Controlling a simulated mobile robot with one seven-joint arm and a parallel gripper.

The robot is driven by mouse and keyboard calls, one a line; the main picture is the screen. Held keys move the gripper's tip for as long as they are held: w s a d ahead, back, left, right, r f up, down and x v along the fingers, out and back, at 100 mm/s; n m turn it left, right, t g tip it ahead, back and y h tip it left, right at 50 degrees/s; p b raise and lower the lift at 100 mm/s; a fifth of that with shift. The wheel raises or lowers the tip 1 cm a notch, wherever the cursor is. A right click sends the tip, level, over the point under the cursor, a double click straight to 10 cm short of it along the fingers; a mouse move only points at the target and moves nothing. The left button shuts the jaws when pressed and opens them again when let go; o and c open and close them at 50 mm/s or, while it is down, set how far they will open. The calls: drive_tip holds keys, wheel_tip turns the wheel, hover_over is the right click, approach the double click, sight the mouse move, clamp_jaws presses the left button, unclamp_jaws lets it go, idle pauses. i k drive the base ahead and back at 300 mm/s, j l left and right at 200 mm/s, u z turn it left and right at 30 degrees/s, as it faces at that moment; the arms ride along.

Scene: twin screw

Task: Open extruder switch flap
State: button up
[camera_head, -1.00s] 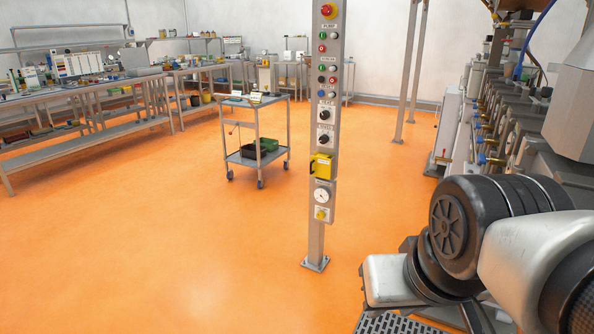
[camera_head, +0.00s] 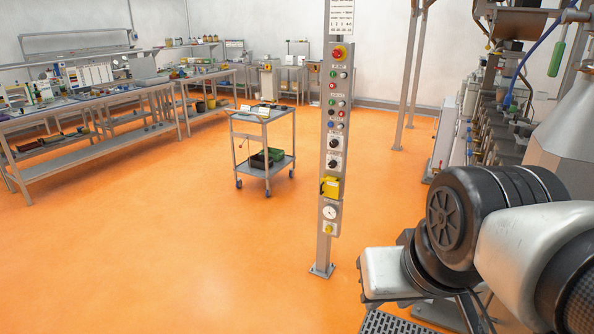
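A grey metal control post (camera_head: 325,250) stands on the orange floor right of centre. Its face carries a red knob on a yellow plate, several small buttons, two black rotary knobs and a round white gauge. A yellow flap-like box (camera_head: 330,187) sits on the post above the gauge (camera_head: 330,212), sticking out a little to the left. I cannot tell whether it is open or shut. A small yellow knob plate (camera_head: 328,229) is below the gauge. Links of my arm fill the lower right, apart from the post in the picture. My gripper is not in view.
A wheeled grey trolley (camera_head: 265,119) with dark and green bins stands left of the post. Long workbenches (camera_head: 100,155) line the left side. Machinery (camera_head: 560,140) stands at the right. Open orange floor lies left of and in front of the post.

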sight(329, 187)
drive_tip(key=i+j, duration=0.15)
drive_tip(key=i, duration=1.2)
drive_tip(key=i+j+u, duration=0.15)
drive_tip(key=i, duration=1.15)
